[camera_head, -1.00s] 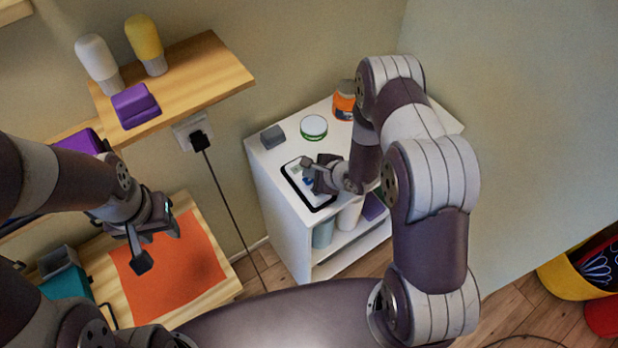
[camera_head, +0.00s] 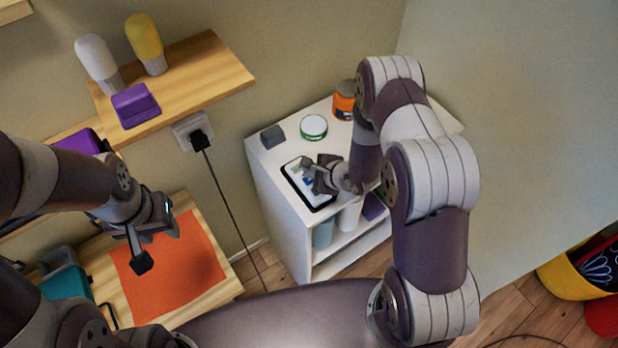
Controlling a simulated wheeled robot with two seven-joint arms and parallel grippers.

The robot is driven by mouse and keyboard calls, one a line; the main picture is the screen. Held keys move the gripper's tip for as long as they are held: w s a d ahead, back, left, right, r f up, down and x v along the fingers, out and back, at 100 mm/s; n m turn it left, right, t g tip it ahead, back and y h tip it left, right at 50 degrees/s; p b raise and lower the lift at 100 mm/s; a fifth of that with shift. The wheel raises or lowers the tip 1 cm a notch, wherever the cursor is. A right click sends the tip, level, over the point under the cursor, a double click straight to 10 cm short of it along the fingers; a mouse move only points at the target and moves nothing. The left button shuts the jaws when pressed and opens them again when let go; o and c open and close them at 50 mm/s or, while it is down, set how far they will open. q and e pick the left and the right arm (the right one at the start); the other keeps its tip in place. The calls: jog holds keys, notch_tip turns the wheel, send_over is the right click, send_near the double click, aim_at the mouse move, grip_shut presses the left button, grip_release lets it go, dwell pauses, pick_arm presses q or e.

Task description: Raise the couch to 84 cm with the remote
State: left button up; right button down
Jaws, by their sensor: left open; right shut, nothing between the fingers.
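A flat tablet-like device (camera_head: 294,172) with a black rim and a pale screen lies on top of the white cabinet (camera_head: 262,160). I cannot tell whether it is the remote. My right gripper (camera_head: 310,168) is shut and empty over the device, hiding part of its screen; I cannot tell if it touches. My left gripper (camera_head: 152,245) is open and empty above an orange mat (camera_head: 190,270) at the lower left. No couch is clearly in view, and no height reading can be made out.
On the cabinet stand a grey block (camera_head: 272,136), a green-rimmed white tub (camera_head: 313,127) and an orange jar (camera_head: 344,104). A plug (camera_head: 198,138) with a hanging cable is on the wall. Yellow and red containers (camera_head: 575,275) stand at right.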

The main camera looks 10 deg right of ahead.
jog(key=shift+f, duration=0.35)
jog(key=shift+f+b, duration=0.35)
jog(key=shift+f, duration=0.05)
dwell(1.6)
dwell(4.7)
jog(key=shift+r+p, duration=0.85)
